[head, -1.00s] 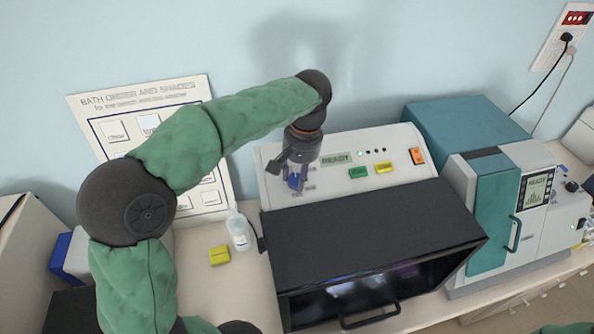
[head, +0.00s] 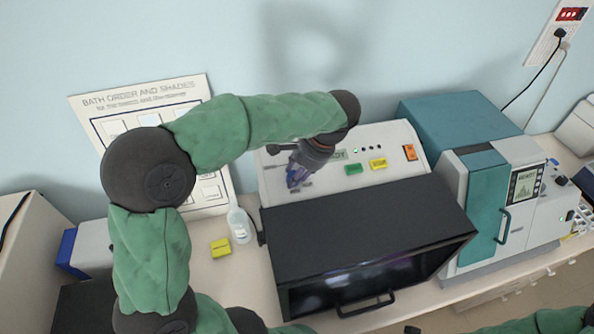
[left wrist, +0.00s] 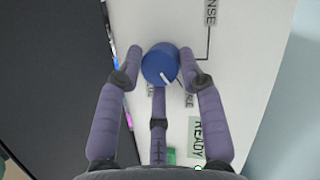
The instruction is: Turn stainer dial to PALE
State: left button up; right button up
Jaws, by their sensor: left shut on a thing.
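The stainer (head: 360,235) is a white and black bench machine with a sloped control panel in the head view. Its blue dial (left wrist: 160,64) has a white pointer line that points down and slightly right in the left wrist view. My left gripper (head: 294,180) is at the panel's left part and hides most of the dial in the head view. In the left wrist view its purple fingers (left wrist: 160,60) are around the dial, shut on it. Labels around the dial are partly hidden, and I cannot read PALE. My right gripper is not in view.
A READY display (left wrist: 208,138) and green, yellow and orange buttons (head: 409,152) are on the panel. A squeeze bottle (head: 239,225) and a yellow block (head: 220,247) stand left of the stainer. A teal machine (head: 475,200) stands to its right.

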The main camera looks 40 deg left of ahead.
pick_arm(q)
jog(key=shift+m, duration=0.3)
dwell(0.4)
jog(key=o, duration=1.1)
jog(key=shift+w+a, duration=0.1)
jog(key=shift+a, duration=0.05)
jog(key=v, duration=1.2)
jog(key=shift+f, duration=0.1)
